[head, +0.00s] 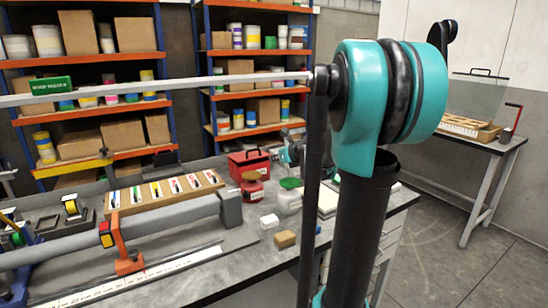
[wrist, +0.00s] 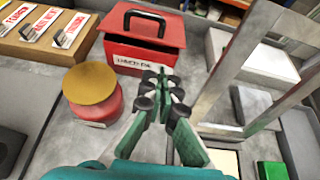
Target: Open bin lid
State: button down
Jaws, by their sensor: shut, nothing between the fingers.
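My gripper (wrist: 163,84) is shut and empty. In the wrist view its fingertips show just below the front face of the bin; I cannot tell whether they touch it. In the head view my gripper (head: 284,155) is small, just right of the bin, partly hidden.
A red jar (wrist: 96,108) with a tan lid stands left of my gripper, in front of the bin. A grey frame (wrist: 222,70) rises close on the right. A wooden rack (head: 166,193) with labelled slots lies left of the bin. A grey beam (head: 170,218) crosses the bench.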

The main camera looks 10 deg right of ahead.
jog(key=x, duration=1)
jog(key=shift+d+r, duration=0.1)
dwell(0.3)
